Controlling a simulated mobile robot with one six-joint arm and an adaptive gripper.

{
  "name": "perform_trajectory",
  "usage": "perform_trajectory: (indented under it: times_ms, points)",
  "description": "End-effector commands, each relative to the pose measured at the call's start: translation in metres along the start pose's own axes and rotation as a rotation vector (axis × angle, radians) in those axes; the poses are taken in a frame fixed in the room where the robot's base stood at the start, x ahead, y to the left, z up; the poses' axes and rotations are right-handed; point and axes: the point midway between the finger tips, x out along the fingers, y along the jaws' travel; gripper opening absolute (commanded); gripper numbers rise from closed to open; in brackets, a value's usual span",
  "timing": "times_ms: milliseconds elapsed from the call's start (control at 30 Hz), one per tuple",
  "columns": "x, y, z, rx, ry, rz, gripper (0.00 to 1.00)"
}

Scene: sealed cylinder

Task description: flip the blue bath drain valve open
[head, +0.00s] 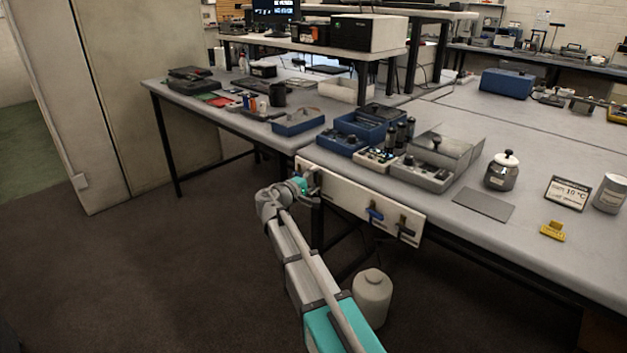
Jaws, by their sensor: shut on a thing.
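A white valve panel (342,196) is fixed along the front edge of the bench. A valve with a blue handle (375,214) sits on its middle-right part, and a dark-handled valve (405,231) is at its right end. My gripper (314,184) is at the left end of the panel, clearly apart from the blue handle. It is shut on a small part there, apparently a valve handle. My gripper and wrist largely hide that part, so its colour and angle cannot be told.
Blue and grey instrument boxes (424,172) stand on the bench behind the panel. A lidded jar (502,171), a display sign (568,193) and a yellow tag (553,231) are to the right. A pale jug (372,296) stands on the floor below the panel.

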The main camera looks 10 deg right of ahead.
Motion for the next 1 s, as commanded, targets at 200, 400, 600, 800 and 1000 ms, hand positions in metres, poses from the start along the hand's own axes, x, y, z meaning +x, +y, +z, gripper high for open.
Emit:
perform_trajectory:
  times_ms: [200,400,600,800,1000]
  points:
    - [0.001,0.000,0.002,-0.001,-0.004,-0.001,0.87]
    - [0.001,0.000,0.001,0.000,-0.002,0.000,1.00]
    - [0.000,0.000,0.000,0.000,0.000,0.000,1.00]
    - [-0.003,0.000,0.000,0.001,0.001,0.000,1.00]
    - [-0.018,0.000,0.000,0.001,0.002,0.000,1.00]
